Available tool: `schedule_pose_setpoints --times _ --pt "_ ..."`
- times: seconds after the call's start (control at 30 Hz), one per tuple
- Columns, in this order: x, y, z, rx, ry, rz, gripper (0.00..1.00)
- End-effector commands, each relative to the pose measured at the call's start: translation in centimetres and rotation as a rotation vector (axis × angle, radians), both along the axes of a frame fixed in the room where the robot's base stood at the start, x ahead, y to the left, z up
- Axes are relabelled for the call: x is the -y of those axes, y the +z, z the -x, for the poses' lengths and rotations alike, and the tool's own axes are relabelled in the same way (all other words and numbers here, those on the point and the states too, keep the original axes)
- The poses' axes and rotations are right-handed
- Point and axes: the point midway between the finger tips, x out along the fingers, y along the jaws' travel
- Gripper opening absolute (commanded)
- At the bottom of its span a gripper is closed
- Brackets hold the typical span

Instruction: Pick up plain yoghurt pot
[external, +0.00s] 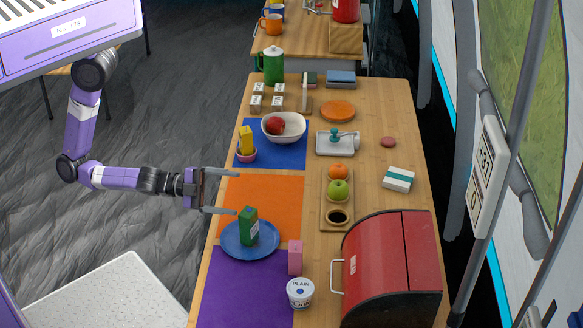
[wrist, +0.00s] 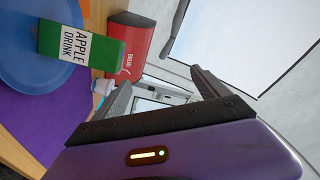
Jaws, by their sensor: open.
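The plain yoghurt pot (external: 300,292) is a white tub with a lid marked PLAIN. It stands upright at the near end of the table, by the right edge of the purple mat and left of the red bread bin. In the wrist view a small part of a white and blue pot (wrist: 101,88) shows behind my left finger; the rest is hidden. My gripper (external: 220,191) is open and empty over the table's left edge, by the orange mat, well away from the pot. Its two fingers also show in the wrist view (wrist: 160,88).
A blue plate (external: 232,249) with a green apple drink carton (external: 248,226) lies between my gripper and the pot. A pink block (external: 295,257) stands just behind the pot. The red bread bin (external: 376,262) is close on its right. The purple mat (external: 240,295) is mostly clear.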

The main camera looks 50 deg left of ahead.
Motion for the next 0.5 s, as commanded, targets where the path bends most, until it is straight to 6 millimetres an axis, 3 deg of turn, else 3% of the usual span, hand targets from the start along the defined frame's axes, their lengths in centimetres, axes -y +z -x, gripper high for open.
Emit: schedule_pose_setpoints --times 0.03,0.2,0.5 --pt "2.5 -0.4 1.3 0.117 -0.042 -0.052 0.85" --pt "9.5 -3.5 3.6 0.694 -0.109 -0.361 0.85" --pt "17.2 -10.2 4.0 1.6 -0.138 -0.811 0.85"
